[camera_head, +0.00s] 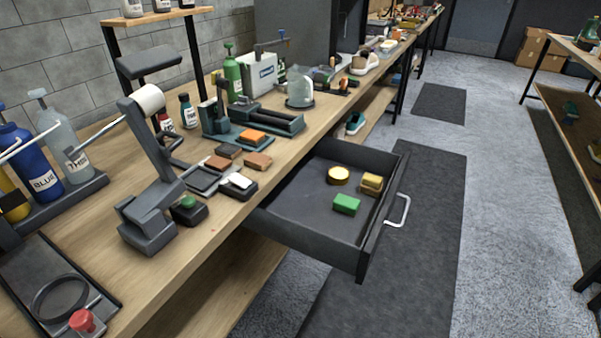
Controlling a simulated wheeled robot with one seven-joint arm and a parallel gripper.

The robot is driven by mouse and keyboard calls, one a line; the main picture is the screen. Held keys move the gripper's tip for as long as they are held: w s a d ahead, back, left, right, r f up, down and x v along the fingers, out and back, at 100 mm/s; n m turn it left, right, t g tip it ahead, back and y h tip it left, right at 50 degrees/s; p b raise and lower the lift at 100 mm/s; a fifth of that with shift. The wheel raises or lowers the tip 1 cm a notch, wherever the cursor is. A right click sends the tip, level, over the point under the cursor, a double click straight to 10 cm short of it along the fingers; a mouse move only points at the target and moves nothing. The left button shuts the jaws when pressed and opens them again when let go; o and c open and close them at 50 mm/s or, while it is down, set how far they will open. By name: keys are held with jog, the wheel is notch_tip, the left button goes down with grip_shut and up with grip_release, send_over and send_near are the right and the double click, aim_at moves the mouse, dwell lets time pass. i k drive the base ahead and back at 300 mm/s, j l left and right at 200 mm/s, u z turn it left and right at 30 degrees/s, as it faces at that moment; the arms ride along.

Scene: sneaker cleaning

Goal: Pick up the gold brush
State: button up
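An open dark drawer (302,219) juts out from the front of the workbench. In it lie a round yellow-gold piece (338,175), a yellow-gold block (371,184) with a brownish lower part near the drawer front, and a green block (346,205). All three lie apart from one another. Which gold piece is the brush, I cannot tell for certain; bristles are too small to make out. My gripper is not in view.
The wooden workbench (215,268) holds an orange block (252,136), a brown block (258,161), a grey stand (150,215) with a white roll, and several bottles. The drawer handle (399,211) sticks out over the floor mat (425,245). The aisle at right is clear.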

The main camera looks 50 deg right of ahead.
aim_at(371, 185)
jog(key=j+z, duration=0.1)
jog(key=z, duration=0.3)
jog(key=k+j+z, duration=0.1)
jog(key=z, duration=0.3)
jog(key=k+j+z, duration=0.1)
jog(key=z, duration=0.3)
